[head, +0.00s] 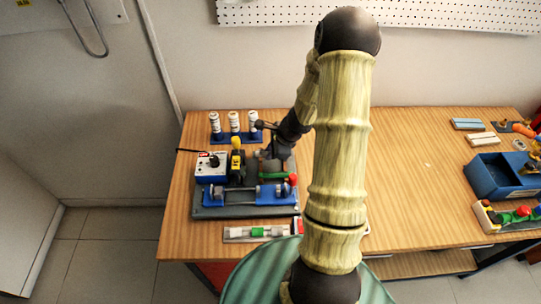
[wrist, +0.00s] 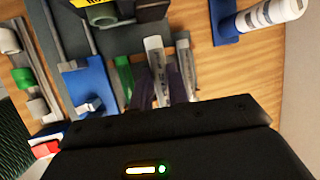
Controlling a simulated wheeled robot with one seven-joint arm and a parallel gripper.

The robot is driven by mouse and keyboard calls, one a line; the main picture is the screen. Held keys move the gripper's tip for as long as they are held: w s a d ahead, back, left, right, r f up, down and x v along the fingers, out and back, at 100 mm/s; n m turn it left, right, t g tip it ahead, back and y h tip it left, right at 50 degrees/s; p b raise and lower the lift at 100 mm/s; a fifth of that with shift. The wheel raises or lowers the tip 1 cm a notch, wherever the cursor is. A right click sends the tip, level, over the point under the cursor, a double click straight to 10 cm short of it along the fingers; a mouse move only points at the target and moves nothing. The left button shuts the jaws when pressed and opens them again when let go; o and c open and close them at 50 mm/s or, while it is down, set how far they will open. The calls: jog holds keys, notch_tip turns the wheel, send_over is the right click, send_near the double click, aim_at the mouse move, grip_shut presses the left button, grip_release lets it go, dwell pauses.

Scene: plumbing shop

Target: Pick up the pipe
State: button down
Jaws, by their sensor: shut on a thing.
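My gripper (head: 268,157) is low over the right part of a dark base board (head: 235,211) on the wooden bench.
A white-and-blue box (head: 210,167), a yellow-topped tool (head: 237,155) and blue supports (head: 243,196) crowd the board. White bottles (head: 234,121) stand behind. A tray with a green-banded white piece (head: 258,232) lies in front. A blue bin (head: 484,178) stands right; mid-bench is clear.

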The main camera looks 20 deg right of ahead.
notch_tip(320, 180, up, 6)
jog(key=shift+f+p, duration=0.25)
jog(key=shift+p, duration=0.15)
dwell(0.3)
